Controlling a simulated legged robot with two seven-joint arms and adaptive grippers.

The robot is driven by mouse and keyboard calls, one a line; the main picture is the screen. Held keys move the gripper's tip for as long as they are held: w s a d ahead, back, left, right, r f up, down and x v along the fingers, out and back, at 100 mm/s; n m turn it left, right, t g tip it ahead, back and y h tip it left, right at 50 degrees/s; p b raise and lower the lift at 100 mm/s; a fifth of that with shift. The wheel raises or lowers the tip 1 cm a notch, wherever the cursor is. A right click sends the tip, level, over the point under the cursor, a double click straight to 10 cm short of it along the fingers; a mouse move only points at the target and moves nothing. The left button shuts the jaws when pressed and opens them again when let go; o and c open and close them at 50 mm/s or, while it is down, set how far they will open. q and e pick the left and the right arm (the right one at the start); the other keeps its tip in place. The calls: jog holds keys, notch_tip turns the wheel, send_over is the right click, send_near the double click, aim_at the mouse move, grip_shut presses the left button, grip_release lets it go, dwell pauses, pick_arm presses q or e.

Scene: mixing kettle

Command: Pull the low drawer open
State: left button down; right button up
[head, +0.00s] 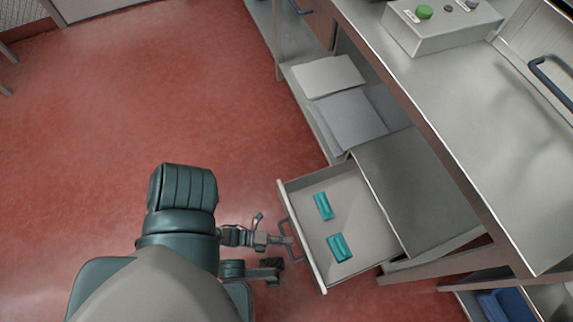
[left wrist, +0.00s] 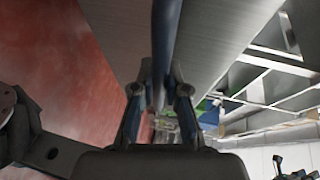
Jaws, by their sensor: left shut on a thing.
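The low drawer (head: 367,240) stands pulled out from under the steel counter in the head view, with its inside showing. Two teal objects lie in it, one (head: 323,206) toward the back and one (head: 339,247) nearer the front corner. My left gripper (head: 284,241) is at the drawer's front, shut on the dark bar handle (head: 291,240). In the left wrist view the handle (left wrist: 166,40) runs between the two fingers of my left gripper (left wrist: 160,95).
The steel counter (head: 450,90) overhangs the drawer on the right and carries a control box (head: 440,28) with a green button. A shelf with pale sheets (head: 345,115) is behind the drawer. The red floor (head: 150,100) to the left is clear.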

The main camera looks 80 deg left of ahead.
pick_arm(q)
jog(key=c, duration=1.2)
grip_release()
jog(key=shift+a+f, duration=0.2)
jog(key=v, duration=1.2)
jog(key=shift+s+f, duration=0.1)
